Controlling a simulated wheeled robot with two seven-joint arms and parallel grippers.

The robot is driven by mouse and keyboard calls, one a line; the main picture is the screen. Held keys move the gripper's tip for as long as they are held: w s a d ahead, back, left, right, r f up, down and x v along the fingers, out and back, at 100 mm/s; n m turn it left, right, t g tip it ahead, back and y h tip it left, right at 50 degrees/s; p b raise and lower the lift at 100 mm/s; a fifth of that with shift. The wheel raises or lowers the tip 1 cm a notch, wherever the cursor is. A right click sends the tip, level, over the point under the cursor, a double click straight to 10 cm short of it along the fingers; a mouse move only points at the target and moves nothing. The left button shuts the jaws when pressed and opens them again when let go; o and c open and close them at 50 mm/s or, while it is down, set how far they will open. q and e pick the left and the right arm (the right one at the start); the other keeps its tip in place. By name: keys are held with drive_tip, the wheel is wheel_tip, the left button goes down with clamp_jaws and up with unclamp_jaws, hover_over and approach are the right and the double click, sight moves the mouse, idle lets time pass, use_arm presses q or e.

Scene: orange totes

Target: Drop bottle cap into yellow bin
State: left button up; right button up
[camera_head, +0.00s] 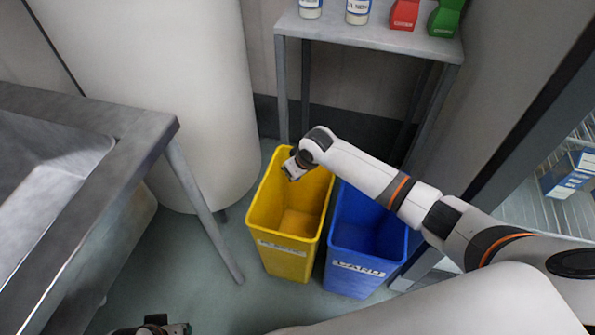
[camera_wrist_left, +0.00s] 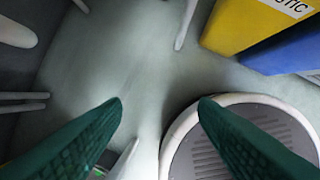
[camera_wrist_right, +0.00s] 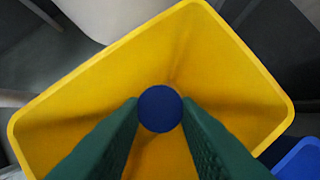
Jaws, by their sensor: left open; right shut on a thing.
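The yellow bin (camera_head: 283,255) stands on the floor, open at the top. My right gripper (camera_head: 295,168) is over its opening, near the back. In the right wrist view, the right gripper (camera_wrist_right: 160,112) is shut on a round dark blue bottle cap (camera_wrist_right: 160,108), with the inside of the yellow bin (camera_wrist_right: 80,70) below it. The cap cannot be made out in the head view. My left gripper (camera_head: 155,328) is low at the bottom edge of the head view. In the left wrist view, its green fingers (camera_wrist_left: 160,105) are apart with nothing between them.
A blue bin (camera_head: 362,262) stands directly right of the yellow bin. Behind them is a grey table (camera_head: 400,42) with bottles on top. A metal sink counter (camera_head: 120,160) is at the left, and a large white cylinder (camera_head: 160,90) stands behind it.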

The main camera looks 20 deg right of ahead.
wheel_tip(320, 180, down, 3)
drive_tip(key=b, duration=0.2)
drive_tip(key=shift+r+b, duration=0.1)
drive_tip(key=shift+b, duration=0.3)
use_arm(q)
drive_tip(key=shift+s+v, duration=0.1)
drive_tip(key=shift+v, duration=0.85)
drive_tip(key=shift+s+v, duration=0.15)
drive_tip(key=shift+v, duration=0.8)
drive_tip(key=shift+f, duration=0.1)
use_arm(e)
drive_tip(key=o, duration=1)
